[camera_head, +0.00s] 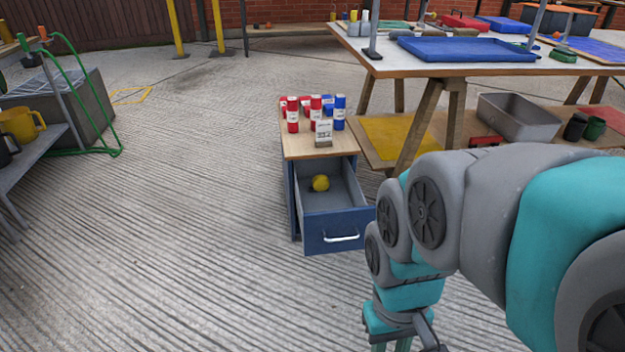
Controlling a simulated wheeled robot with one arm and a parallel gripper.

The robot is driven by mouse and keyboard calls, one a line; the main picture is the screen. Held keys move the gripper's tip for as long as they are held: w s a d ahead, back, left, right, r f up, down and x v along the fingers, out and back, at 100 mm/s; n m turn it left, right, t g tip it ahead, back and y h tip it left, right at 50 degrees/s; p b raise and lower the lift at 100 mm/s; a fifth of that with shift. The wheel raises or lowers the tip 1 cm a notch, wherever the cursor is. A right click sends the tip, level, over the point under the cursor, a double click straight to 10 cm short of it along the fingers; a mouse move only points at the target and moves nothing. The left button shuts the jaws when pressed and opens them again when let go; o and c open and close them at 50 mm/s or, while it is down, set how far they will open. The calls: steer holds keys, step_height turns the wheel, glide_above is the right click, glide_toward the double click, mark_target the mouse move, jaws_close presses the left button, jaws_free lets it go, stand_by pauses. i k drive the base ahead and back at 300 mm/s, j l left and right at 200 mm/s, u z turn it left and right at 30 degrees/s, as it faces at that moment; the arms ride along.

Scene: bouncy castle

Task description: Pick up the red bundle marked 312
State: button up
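Red bundles with white labels stand on the wooden top of a small blue cabinet (290,190). One red bundle (292,115) is at the left and another red bundle (315,108) is beside it in the middle. The numbers on the labels are too small to read, so I cannot tell which is 312. My gripper (403,345) is at the bottom, pointing down, in front and to the right of the cabinet and apart from the bundles. Its fingertips are cut off by the frame edge.
A blue bundle (339,112) and a small grey labelled block (323,133) share the cabinet top. The drawer (333,231) is pulled open with a yellow ball (320,183) inside. A worktable (455,68) stands behind right.

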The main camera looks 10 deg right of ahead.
mark_target(303, 102)
steer(key=u, duration=0.85)
steer(key=i+j+u, duration=0.1)
steer(key=i, duration=0.45)
steer(key=i+j+u, duration=0.15)
steer(key=i, duration=0.4)
steer(key=i+j+u, duration=0.1)
steer(key=i, duration=0.5)
steer(key=i+l+z, duration=0.1)
steer(key=i+z, duration=0.15)
steer(key=i, duration=0.3)
steer(key=i+z, duration=0.3)
steer(key=i, duration=0.25)
steer(key=i+j+z, duration=0.1)
steer(key=i+z, duration=0.15)
steer(key=i, duration=0.3)
steer(key=i+j+z, duration=0.25)
steer(key=i, duration=0.3)
steer(key=i+z, duration=0.3)
steer(key=i, duration=0.25)
steer(key=i+j+z, duration=0.1)
steer(key=i+z, duration=0.25)
steer(key=i, duration=0.2)
steer(key=i+j+z, duration=0.3)
steer(key=i, duration=0.25)
steer(key=z, duration=3.85)
steer(key=j, duration=0.1)
